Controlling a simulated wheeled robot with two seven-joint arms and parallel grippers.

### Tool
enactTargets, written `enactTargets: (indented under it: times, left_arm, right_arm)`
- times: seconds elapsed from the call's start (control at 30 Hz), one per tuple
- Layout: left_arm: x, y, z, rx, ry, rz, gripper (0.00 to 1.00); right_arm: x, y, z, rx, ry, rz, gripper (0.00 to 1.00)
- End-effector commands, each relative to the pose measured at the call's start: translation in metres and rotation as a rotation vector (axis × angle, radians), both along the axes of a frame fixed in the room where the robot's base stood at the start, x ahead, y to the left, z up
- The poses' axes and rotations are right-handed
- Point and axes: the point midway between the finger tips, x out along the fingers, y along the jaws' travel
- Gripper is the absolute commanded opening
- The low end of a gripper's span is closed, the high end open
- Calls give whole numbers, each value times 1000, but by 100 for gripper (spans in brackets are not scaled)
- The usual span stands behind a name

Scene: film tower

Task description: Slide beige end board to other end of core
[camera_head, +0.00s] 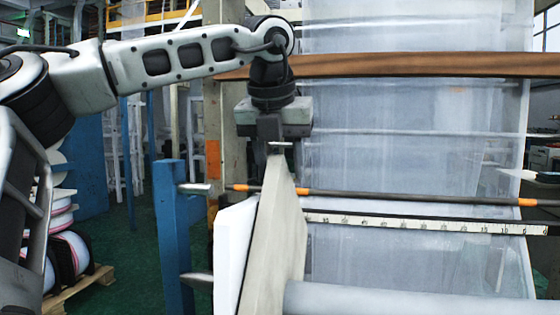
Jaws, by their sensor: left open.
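The beige end board (278,240) stands upright, seen nearly edge-on, at the left end of the pale grey core (420,301). A white panel (233,250) stands against its left side. My left gripper (281,147) points down right at the board's top corner and is open. I cannot tell whether its fingers touch the board or straddle its edge. The core runs to the right out of the picture, so its other end is hidden. My right gripper does not show.
A blue post (174,235) with metal pins stands left of the panel. A dark bar with orange marks (400,195) and a white ruler strip (430,224) cross behind the board. A brown beam (420,65) spans above. Translucent film (410,120) hangs behind.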

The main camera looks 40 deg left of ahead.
Motion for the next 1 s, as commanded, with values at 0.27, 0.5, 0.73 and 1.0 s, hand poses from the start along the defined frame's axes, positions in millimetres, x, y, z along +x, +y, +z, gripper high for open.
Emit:
enactTargets:
  times: [0.27,0.5,0.73,1.0]
  left_arm:
    - [0,0,0,0,0,0,15]
    - [1,-2,1,2,-2,-1,0]
    - [10,-18,1,4,-1,-1,0]
    - [22,-39,1,3,-2,0,0]
  right_arm:
    - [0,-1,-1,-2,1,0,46]
    - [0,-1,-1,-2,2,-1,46]
    - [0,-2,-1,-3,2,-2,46]
    - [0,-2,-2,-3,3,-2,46]
